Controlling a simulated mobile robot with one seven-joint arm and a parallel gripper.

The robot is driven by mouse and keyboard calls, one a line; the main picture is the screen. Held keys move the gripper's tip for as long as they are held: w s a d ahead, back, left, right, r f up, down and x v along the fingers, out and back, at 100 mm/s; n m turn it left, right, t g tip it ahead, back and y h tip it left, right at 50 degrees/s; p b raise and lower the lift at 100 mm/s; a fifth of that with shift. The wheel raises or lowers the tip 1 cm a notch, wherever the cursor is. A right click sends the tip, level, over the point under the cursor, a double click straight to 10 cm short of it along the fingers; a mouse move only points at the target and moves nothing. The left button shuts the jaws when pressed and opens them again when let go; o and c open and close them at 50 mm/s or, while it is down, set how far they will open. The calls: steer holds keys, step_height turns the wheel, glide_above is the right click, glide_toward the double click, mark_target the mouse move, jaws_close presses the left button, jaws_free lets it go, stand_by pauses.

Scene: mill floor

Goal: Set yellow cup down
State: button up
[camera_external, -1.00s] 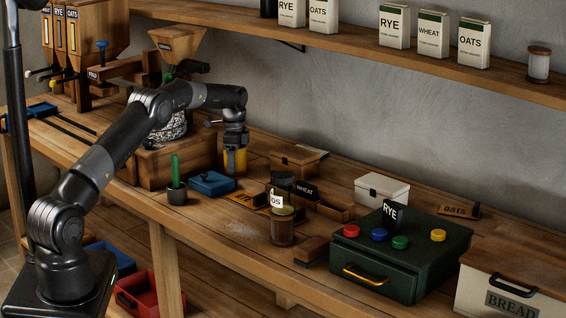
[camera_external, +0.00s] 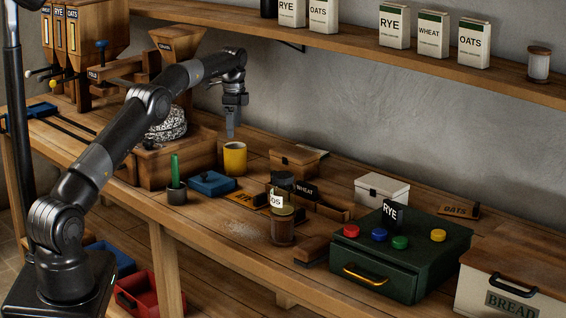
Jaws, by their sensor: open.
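The yellow cup (camera_external: 235,160) stands upright on the wooden workbench (camera_external: 330,222), just right of the millstone's wooden base. My gripper (camera_external: 231,132) hangs above the cup, pointing down. It is open and empty, with its fingertips a little above the cup's rim and apart from it as far as I can see.
A glass jar (camera_external: 282,226) and a green drawer box (camera_external: 400,254) are farther right. The shelf (camera_external: 400,58) runs above.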

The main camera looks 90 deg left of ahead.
steer(key=w+d+r+t+y, duration=0.1)
steer(key=w+d+r, duration=0.4)
steer(key=d+r, duration=0.3)
steer(key=w+d+r, duration=0.5)
steer(key=d, duration=0.6)
steer(key=s+d+r+t, duration=0.1)
steer(key=d+r, duration=0.2)
steer(key=d, duration=0.7)
steer(key=d+r, duration=0.4)
steer(key=d, duration=0.5)
steer(key=s+d+n+t, duration=0.1)
steer(key=s+d, duration=0.4)
steer(key=d, duration=0.6)
steer(key=s+d+f+t, duration=0.1)
steer(key=s+d+f, duration=0.2)
steer(key=s+d, duration=0.3)
steer(key=s+d+f, duration=0.3)
steer(key=s+d, duration=0.3)
steer(key=s, duration=0.1)
steer(key=s+d+f+t+h, duration=0.1)
steer(key=s+d+f, duration=0.2)
steer(key=s+d, duration=0.3)
steer(key=shift+s+f+n+t, duration=0.2)
steer(key=shift+n+t, duration=0.1)
steer(key=shift+n, duration=0.1)
steer(key=shift+d, duration=0.1)
